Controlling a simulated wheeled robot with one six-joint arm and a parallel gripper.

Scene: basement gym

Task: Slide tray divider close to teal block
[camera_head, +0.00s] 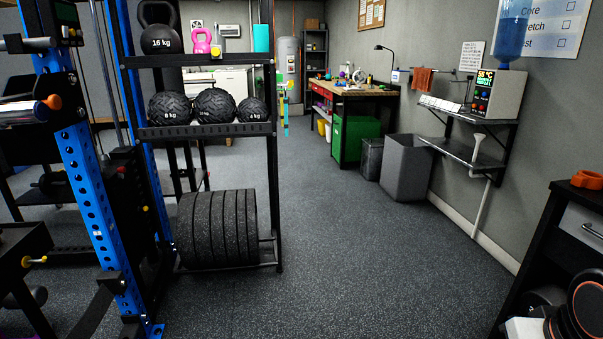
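I cannot make out a tray divider in this view. A teal upright object (261,38) stands at the right end of the rack's top shelf; I cannot tell whether it is the teal block. Several small coloured items lie on the far workbench (365,92), too small to tell apart. My gripper is not in view.
A rack (275,190) with kettlebells, balls and weight plates (215,230) stands on the left. A grey bin (405,168), a green cabinet (355,138) and wall shelves (470,155) line the right. A dark cabinet (535,255) is near right. The middle floor (350,260) is clear.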

